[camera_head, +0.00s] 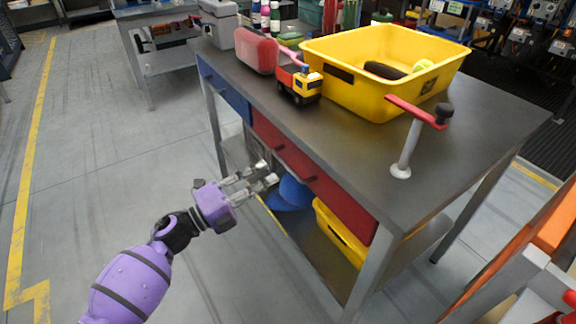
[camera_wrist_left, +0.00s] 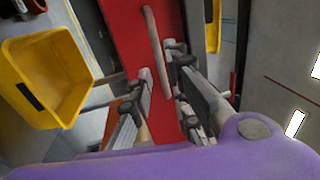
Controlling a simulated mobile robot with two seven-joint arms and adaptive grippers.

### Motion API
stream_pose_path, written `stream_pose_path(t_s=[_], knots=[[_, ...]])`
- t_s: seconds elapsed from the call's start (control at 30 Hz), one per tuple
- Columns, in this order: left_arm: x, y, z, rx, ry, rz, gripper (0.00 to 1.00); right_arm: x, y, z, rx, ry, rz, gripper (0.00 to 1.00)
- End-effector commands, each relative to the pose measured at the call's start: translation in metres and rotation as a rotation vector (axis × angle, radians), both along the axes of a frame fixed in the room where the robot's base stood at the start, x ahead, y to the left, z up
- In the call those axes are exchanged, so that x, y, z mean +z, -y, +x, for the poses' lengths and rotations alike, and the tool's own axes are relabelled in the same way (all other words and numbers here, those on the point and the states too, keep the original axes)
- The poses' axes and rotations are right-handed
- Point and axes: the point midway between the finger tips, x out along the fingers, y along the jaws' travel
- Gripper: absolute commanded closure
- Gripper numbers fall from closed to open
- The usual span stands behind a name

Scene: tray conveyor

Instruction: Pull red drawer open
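The red drawer (camera_head: 340,198) is set in the front of the grey workbench, right of a blue drawer front (camera_head: 226,92). It looks shut. Its front carries small bar handles (camera_head: 309,180). In the left wrist view the red front (camera_wrist_left: 120,30) fills the middle, with one pale bar handle (camera_wrist_left: 155,45) running lengthwise. My left gripper (camera_head: 268,172) is open in front of the red drawer. In the wrist view its fingertips (camera_wrist_left: 160,65) lie on either side of the handle's line. I cannot tell whether they touch it. My right gripper is not in view.
On the bench top (camera_head: 345,160) stand a yellow bin (camera_head: 350,100), a toy truck (camera_head: 299,83), a red case (camera_head: 256,50) and a post with a red bar (camera_head: 408,145). A lower shelf holds a blue item (camera_head: 290,194) and a yellow bin (camera_head: 340,235). Floor at left is clear.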

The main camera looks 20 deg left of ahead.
Motion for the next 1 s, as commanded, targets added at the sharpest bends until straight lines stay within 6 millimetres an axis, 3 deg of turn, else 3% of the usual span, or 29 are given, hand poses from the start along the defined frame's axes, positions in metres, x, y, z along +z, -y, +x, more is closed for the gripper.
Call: stream_pose_path(t_s=[0.17, 0.4, 0.77, 0.93, 1.0], knots=[[0.007, 0.018, 0.023, 0.0, 0.003, -0.003, 0.83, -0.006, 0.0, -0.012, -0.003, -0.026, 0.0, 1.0], [0.012, 0.037, 0.048, 0.002, 0.0, -0.003, 0.83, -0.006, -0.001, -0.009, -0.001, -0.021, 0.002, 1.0], [0.013, 0.042, 0.054, 0.002, -0.003, -0.004, 0.83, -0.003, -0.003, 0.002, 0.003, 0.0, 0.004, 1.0], [0.013, 0.042, 0.054, 0.002, -0.002, -0.004, 1.0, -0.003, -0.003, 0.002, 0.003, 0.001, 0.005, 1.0], [0.013, 0.042, 0.054, 0.002, -0.002, -0.004, 1.0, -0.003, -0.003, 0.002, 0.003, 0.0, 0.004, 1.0]])
